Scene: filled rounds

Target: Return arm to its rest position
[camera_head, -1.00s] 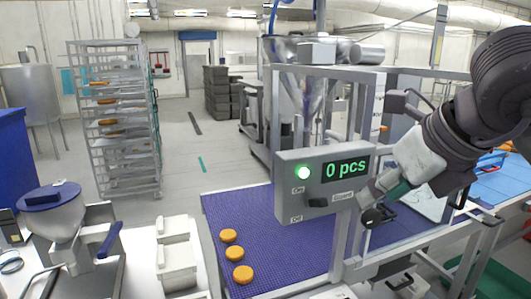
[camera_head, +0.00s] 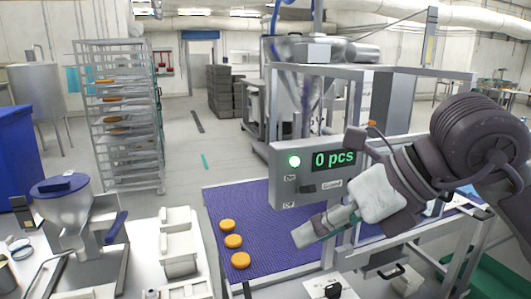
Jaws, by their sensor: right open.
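My right arm (camera_head: 480,140) comes in from the right edge, with its dark round joint at the upper right. My right gripper (camera_head: 305,234) is in front of the control box (camera_head: 300,180), pointing left and slightly down. It is open with nothing visible in it, above the blue conveyor belt (camera_head: 265,235). It hides part of the belt and frame behind it. My left gripper is not in view.
The control box shows a green light and "0 pcs". Several orange rounds (camera_head: 233,241) lie on the belt's left part. A metal frame (camera_head: 355,110) stands around the box. A hopper machine (camera_head: 65,215) and white containers (camera_head: 178,245) stand at left. A rack (camera_head: 120,120) stands farther back.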

